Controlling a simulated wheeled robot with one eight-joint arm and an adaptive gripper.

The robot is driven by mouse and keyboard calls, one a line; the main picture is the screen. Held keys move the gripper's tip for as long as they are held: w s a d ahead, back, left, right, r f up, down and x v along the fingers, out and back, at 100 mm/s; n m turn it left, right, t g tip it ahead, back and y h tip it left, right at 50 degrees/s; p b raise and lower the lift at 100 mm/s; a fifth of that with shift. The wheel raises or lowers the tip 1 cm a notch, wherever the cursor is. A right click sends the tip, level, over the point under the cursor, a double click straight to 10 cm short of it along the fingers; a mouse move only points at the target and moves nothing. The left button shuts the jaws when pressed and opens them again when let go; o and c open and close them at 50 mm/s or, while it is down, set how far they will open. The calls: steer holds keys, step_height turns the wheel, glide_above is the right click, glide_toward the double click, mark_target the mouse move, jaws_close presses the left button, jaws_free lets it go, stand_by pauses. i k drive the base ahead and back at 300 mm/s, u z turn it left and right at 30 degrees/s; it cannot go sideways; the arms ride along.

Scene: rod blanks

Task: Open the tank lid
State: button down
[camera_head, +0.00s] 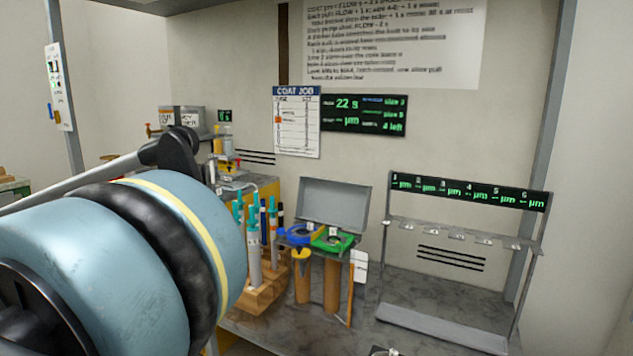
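Two grey box-like containers (182,117) with white labels stand at the back left, and a small red-handled tap shows at the left one. They may be the tank, but the labels are too small to read surely and I cannot make out a lid. A grey box with its hinged lid raised (335,203) stands on the bench near the middle. Whether this is the tank I cannot tell. My own large blue-grey arm link with a yellow stripe fills the lower left and hides what is behind it. I cannot make out my gripper's fingers.
A wooden block (262,290) holds several teal-topped syringes. A grey rack (462,232) with a numbered display stands right. The bench (372,300) has bare room between.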

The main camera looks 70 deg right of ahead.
mark_target(343, 204)
steer(key=i, duration=2.15)
steer(key=z, duration=4.45)
steer(key=i, duration=0.8)
steer(key=z, duration=0.15)
